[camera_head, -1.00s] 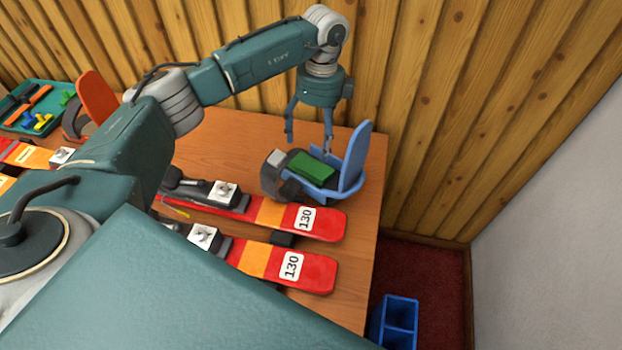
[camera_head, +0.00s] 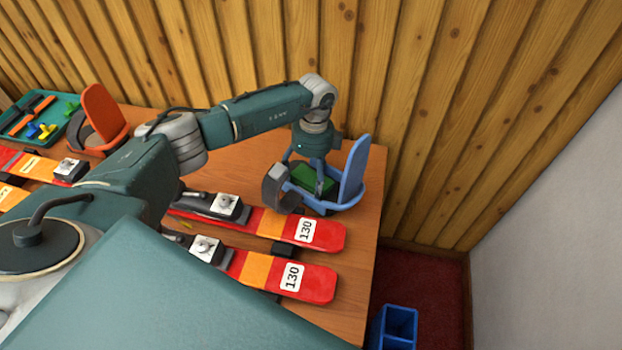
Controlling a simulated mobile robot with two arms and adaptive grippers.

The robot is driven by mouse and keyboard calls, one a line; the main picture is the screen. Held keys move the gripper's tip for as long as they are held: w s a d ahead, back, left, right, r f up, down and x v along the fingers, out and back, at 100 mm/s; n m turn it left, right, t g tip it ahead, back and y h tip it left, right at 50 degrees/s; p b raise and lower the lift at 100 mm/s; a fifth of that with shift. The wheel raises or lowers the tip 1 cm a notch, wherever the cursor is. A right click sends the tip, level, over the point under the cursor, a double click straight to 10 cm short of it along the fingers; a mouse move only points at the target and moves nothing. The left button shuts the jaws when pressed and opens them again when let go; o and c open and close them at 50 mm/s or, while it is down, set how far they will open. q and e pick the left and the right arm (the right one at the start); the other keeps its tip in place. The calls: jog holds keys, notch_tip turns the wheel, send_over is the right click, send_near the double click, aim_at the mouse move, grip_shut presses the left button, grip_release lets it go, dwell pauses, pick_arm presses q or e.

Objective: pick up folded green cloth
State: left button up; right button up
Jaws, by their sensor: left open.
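The folded green cloth (camera_head: 312,180) lies in the blue snowboard-style binding (camera_head: 350,185) near the bench's far right corner. The binding has a tall blue back and a dark strap (camera_head: 276,187) on its left side. My left gripper (camera_head: 308,178) points down over the cloth with its fingers open. One finger shows in front of the cloth and hides part of it. I cannot tell whether the fingers touch the cloth. My right gripper is not in view.
Red and orange skis marked 130 (camera_head: 320,231) lie on the wooden bench (camera_head: 355,245) in front of the binding. An orange binding (camera_head: 101,117) and a green tray of tools (camera_head: 62,112) are at the left. A blue bin (camera_head: 398,322) stands on the floor.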

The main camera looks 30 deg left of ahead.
pick_arm(q)
jog(key=c, duration=0.7)
jog(key=shift+r, duration=0.1)
